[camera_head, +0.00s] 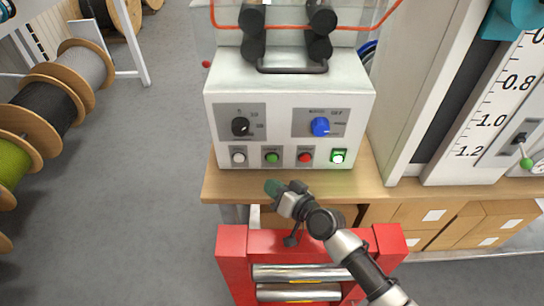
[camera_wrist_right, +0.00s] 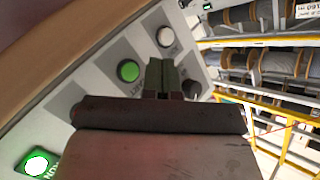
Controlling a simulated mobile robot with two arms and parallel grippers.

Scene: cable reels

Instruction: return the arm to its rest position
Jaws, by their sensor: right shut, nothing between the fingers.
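My right gripper (camera_head: 274,187) is in front of the control box, near the front edge of the wooden bench, below the white and green buttons. Its green-tipped fingers are together with nothing between them; they also show shut in the right wrist view (camera_wrist_right: 162,76). The control box (camera_head: 290,90) is white, with a black knob (camera_head: 240,126), a blue knob (camera_head: 320,126) and a row of buttons. The rightmost green button (camera_head: 338,156) is lit; it glows in the right wrist view too (camera_wrist_right: 36,165). I cannot tell whether the fingers touch the box. My left gripper is not in view.
Cardboard boxes (camera_head: 430,214) sit on a shelf at the right. Cable reels (camera_head: 45,103) stand at the left. The grey floor (camera_head: 140,210) between them is clear.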

